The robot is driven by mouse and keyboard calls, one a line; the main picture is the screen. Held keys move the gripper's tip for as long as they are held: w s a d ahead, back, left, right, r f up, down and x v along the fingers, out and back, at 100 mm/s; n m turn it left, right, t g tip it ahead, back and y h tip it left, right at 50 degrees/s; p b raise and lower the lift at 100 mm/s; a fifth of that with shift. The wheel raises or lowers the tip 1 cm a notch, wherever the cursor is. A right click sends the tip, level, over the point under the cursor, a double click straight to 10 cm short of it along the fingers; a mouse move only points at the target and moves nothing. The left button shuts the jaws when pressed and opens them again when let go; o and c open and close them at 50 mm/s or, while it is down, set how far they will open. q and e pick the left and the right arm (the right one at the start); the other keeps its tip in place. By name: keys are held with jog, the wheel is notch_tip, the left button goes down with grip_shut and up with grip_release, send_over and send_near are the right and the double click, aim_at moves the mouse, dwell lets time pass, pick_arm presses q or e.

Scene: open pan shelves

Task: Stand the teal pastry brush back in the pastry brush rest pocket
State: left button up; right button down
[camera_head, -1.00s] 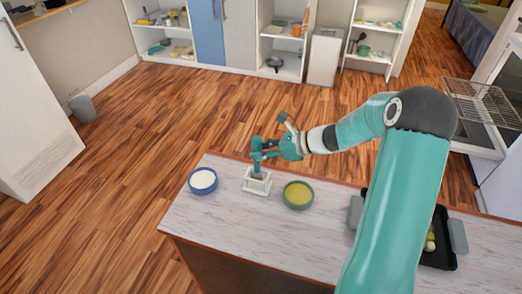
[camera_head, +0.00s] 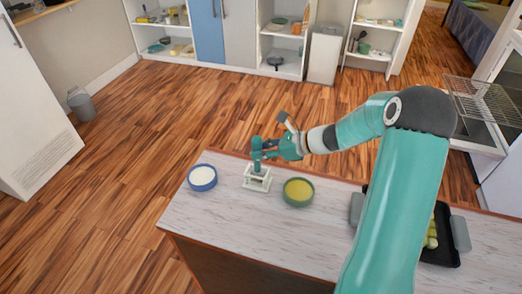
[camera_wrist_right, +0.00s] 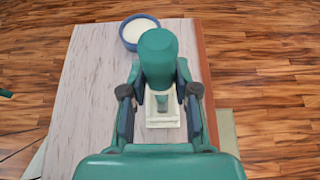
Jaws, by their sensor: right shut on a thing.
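The teal pastry brush (camera_wrist_right: 158,58) stands roughly upright between the fingers of my right gripper (camera_head: 262,153), which is shut on it. The white pastry brush rest (camera_head: 257,182) stands on the counter near its far edge, directly under the brush. It also shows in the right wrist view (camera_wrist_right: 163,118), below the brush. The brush's lower end is at the pocket opening; I cannot tell how deep it sits. My left gripper is not in view.
On the counter (camera_head: 225,222), a blue bowl of white contents (camera_head: 202,177) stands left of the rest. A green bowl of yellow contents (camera_head: 298,192) stands close on its right. A dark tray (camera_head: 440,250) lies farther right. The front left of the counter is clear.

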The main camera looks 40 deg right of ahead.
jog(key=shift+f+b, duration=0.3)
jog(key=shift+b, duration=0.1)
dwell(0.3)
jog(key=c, duration=0.8)
grip_release()
jog(key=shift+r, duration=0.1)
jog(key=p+v, duration=0.3)
jog(key=v, duration=0.5)
jog(key=shift+p, duration=0.3)
dwell(0.7)
dwell(0.4)
jog(key=v, duration=1.2)
jog(key=shift+d, duration=0.1)
